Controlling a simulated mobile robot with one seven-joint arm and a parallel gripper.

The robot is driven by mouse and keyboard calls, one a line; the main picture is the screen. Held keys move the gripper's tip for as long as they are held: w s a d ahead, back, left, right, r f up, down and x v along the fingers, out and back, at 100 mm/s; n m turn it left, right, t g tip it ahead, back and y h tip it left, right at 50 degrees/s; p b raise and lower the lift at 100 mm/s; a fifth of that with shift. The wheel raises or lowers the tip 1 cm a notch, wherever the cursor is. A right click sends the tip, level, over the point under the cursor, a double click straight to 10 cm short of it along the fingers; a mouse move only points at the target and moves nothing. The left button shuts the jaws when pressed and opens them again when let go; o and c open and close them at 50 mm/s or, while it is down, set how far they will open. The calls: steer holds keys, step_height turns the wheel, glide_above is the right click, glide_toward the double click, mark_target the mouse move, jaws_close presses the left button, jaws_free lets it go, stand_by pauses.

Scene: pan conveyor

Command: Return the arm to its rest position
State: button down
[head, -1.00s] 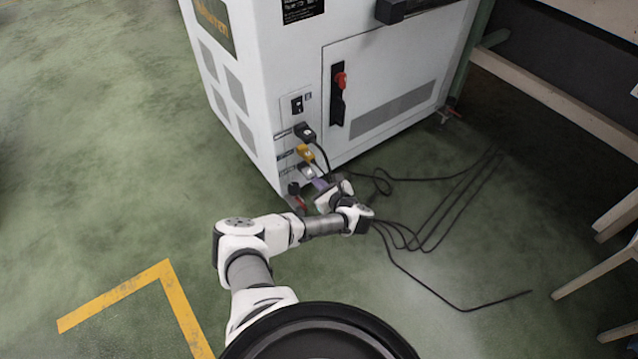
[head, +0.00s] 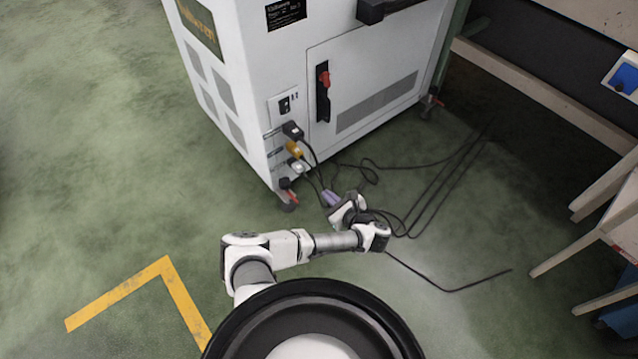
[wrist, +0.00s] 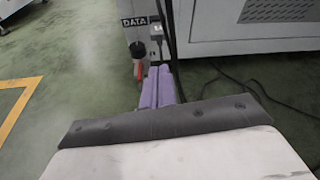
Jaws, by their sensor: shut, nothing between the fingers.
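My gripper (head: 331,197) has purple fingers and is low in front of the white machine (head: 300,80) in the head view. Its fingers are shut together with nothing between them. It is apart from the plugs on the machine's corner panel. My arm reaches right from my body with its elbow bent at the left. In the wrist view the shut fingers (wrist: 158,88) point at the machine's lower corner, beside a DATA label (wrist: 135,21) and a plug with a cable.
Black (head: 293,131), orange (head: 294,149) and white (head: 297,166) plugs sit on the corner panel. Black cables (head: 430,190) lie across the floor to the right of my gripper. Stools (head: 590,240) stand at the right. The green floor at left is clear, with a yellow line (head: 120,298).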

steer(key=shift+p+v, duration=0.5)
steer(key=shift+v, duration=1.9)
